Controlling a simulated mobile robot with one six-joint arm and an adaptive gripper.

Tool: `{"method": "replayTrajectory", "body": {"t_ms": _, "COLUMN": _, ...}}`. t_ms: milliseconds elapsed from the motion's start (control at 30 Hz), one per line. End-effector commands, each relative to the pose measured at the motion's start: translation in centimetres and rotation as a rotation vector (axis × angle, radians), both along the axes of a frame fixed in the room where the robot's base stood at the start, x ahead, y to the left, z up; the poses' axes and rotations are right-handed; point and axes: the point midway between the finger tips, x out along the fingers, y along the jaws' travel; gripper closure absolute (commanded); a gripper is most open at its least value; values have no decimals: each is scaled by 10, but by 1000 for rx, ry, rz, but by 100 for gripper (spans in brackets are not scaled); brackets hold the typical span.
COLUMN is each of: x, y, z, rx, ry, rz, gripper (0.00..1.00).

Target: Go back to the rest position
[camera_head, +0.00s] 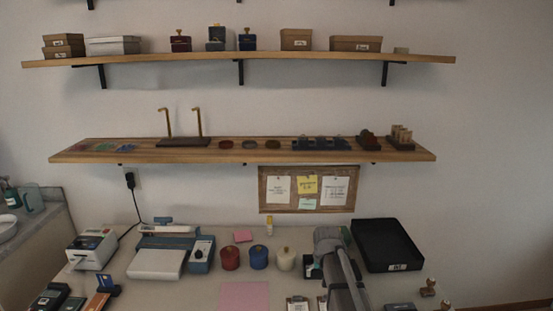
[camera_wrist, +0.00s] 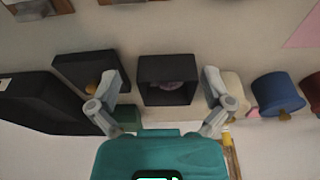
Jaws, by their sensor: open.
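My gripper (camera_wrist: 162,82) is open in the wrist view, with its two fingers spread wide and nothing held between them. Between and beyond the fingers is an open black box (camera_wrist: 143,93) with something dim and rounded inside. In the head view my arm (camera_head: 345,275) reaches over the right part of the table; the fingertips cannot be made out there. A cream jar (camera_head: 285,259) stands left of the arm; it also shows in the wrist view (camera_wrist: 235,88), partly behind the right finger. I cannot tell whether the fingers touch anything.
A blue jar (camera_head: 258,258) and a red jar (camera_head: 230,258) stand left of the cream one. A black tray (camera_head: 372,262) lies right of my arm. A white-and-blue device (camera_head: 158,262) and a label printer (camera_head: 92,250) are at left. A loaded wooden shelf (camera_head: 230,155) hangs above the table.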

Motion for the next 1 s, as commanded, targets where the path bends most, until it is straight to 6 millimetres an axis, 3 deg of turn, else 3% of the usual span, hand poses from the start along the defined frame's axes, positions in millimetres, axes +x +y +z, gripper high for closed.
{"method": "replayTrajectory", "body": {"t_ms": 33, "x": -34, "y": -2, "z": 13, "rx": 0, "ry": 22, "rz": 1, "gripper": 0}}
{"method": "replayTrajectory", "body": {"t_ms": 200, "x": -114, "y": -6, "z": 33, "rx": 1, "ry": 104, "rz": 5, "gripper": 0}}
{"method": "replayTrajectory", "body": {"t_ms": 400, "x": -178, "y": -9, "z": 47, "rx": 3, "ry": 177, "rz": 9, "gripper": 0}}
{"method": "replayTrajectory", "body": {"t_ms": 600, "x": -197, "y": -10, "z": 50, "rx": 4, "ry": 203, "rz": 11, "gripper": 0}}
{"method": "replayTrajectory", "body": {"t_ms": 1000, "x": -196, "y": -10, "z": 50, "rx": 4, "ry": 203, "rz": 11, "gripper": 0}}
